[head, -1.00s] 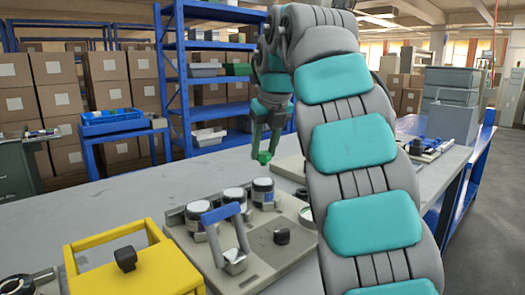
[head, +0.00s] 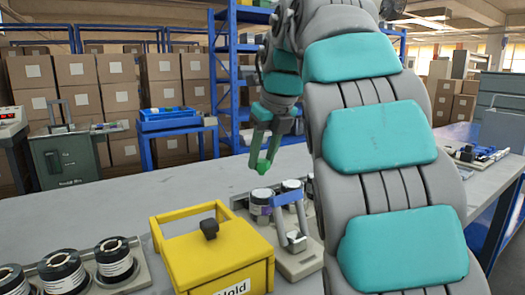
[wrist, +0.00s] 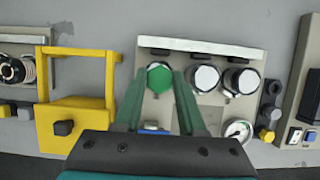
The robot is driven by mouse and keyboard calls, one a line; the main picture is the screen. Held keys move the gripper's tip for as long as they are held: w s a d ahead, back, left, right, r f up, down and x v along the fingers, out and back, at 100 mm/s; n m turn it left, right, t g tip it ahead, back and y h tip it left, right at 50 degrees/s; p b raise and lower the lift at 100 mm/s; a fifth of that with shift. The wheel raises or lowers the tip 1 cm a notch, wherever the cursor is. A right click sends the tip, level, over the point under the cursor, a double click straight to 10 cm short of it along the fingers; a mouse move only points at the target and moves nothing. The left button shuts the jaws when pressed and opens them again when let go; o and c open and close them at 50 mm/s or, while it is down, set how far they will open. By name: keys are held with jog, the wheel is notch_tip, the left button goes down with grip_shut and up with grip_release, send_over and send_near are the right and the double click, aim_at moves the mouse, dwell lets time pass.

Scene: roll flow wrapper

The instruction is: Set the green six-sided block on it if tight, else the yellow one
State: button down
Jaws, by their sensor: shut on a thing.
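My gripper (head: 263,165) is shut on a green six-sided block (head: 262,167), held in the air above the table. In the wrist view the green block (wrist: 160,77) shows between the fingertips and lines up with the left end of a row of round jars on a grey plate (wrist: 213,60). In the head view a gap shows between the block and the left jar (head: 260,204). A blue-handled lever (head: 285,200) stands in front of the jars. A round dial (wrist: 237,130) sits on the plate; its reading is too small.
A yellow box labelled "Hold" (head: 215,258) with a raised frame and black knob stands left of the plate. Several black-rimmed spools (head: 62,270) sit at the front left. The table behind is clear.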

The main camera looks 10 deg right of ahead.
aim_at(265, 171)
jog(key=shift+f+b, duration=1.55)
jog(key=shift+f, duration=1.1)
jog(key=shift+c, duration=2)
grip_release()
jog(key=shift+r, duration=0.15)
jog(key=p+v, duration=0.2)
jog(key=v, duration=0.4)
jog(key=shift+p+v, duration=0.55)
jog(key=shift+v, duration=0.2)
jog(key=shift+s, duration=0.15)
